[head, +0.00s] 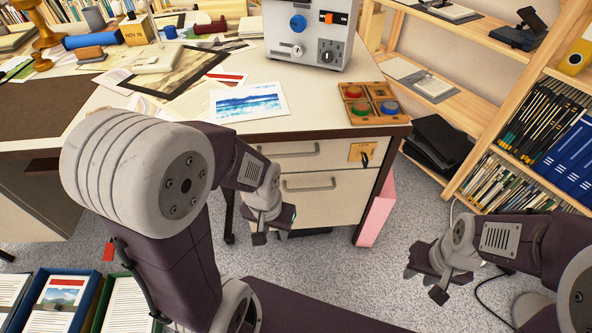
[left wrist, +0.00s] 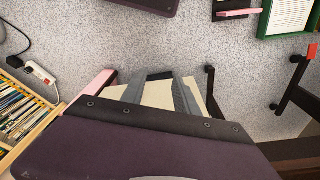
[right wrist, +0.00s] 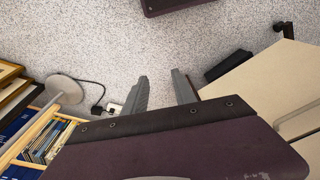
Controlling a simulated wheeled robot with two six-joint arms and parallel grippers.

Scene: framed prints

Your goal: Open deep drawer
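The desk's drawer unit has a deep lower drawer (head: 335,205) with a cream front and a grey bar handle (head: 309,185). It looks shut. Above it is a shallower upper drawer (head: 325,150) with its own handle and a wooden lock plate holding a key (head: 363,154). My left gripper (head: 272,232) is in front of the lower drawer's left part, below its handle, with fingers apart and empty. In the left wrist view a cream surface shows between its fingers (left wrist: 162,92). My right gripper (head: 425,275) is open and empty over the floor, right of the desk.
A pink panel (head: 376,210) stands beside the drawer unit. Bookshelves (head: 530,150) with binders are at the right. Trays of prints (head: 62,303) lie on the floor at lower left. The desktop holds prints, a grey control box (head: 310,30) and a wooden button tray (head: 370,103). Carpet is open between desk and shelves.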

